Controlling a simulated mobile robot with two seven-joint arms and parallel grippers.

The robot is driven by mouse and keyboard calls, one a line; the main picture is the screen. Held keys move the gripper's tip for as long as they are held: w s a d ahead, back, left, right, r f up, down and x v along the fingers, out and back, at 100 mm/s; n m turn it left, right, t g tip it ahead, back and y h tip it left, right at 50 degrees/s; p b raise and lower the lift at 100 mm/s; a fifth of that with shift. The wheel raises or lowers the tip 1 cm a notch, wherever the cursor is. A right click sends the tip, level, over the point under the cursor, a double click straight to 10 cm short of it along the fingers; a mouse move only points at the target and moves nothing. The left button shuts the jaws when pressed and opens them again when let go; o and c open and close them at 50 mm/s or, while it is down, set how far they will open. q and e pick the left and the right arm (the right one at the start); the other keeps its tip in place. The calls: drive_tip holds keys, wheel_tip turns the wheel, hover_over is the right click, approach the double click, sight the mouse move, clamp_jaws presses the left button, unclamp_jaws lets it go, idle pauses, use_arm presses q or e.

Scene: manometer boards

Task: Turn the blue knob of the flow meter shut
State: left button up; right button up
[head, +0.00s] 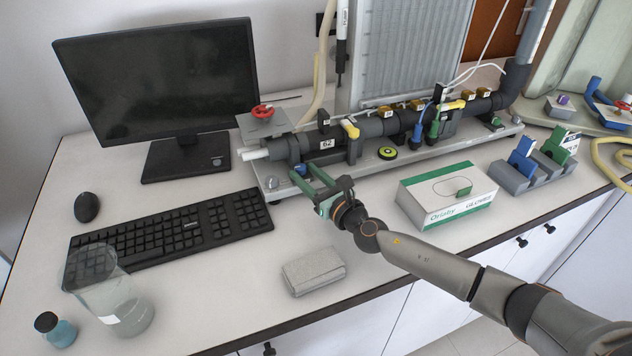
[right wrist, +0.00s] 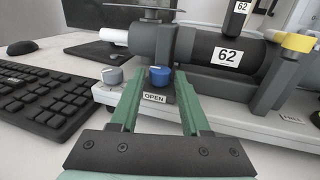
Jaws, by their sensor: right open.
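The blue knob (right wrist: 160,76) sits low at the left end of the dark grey pipe assembly marked 62 (right wrist: 226,56), above a white label reading OPEN (right wrist: 154,97). In the head view the blue knob (head: 299,169) shows small beside the fingertips. My right gripper (head: 304,172) points at it with its green fingers apart. In the right wrist view the right gripper (right wrist: 157,84) has one finger on each side of the knob in the picture. I cannot tell whether they touch it. My left gripper is in neither view.
A keyboard (head: 170,230) lies left of my right gripper, and a glove box (head: 447,196) stands to its right. A grey cloth (head: 314,271) lies in front. A red handwheel (head: 262,112) sits above the pipe end. A grey knob (right wrist: 113,76) is left of the blue one.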

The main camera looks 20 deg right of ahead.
drive_tip(key=v, duration=1.1)
drive_tip(key=shift+b, duration=0.35)
drive_tip(key=shift+s+d, duration=0.2)
drive_tip(key=shift+s, duration=0.45)
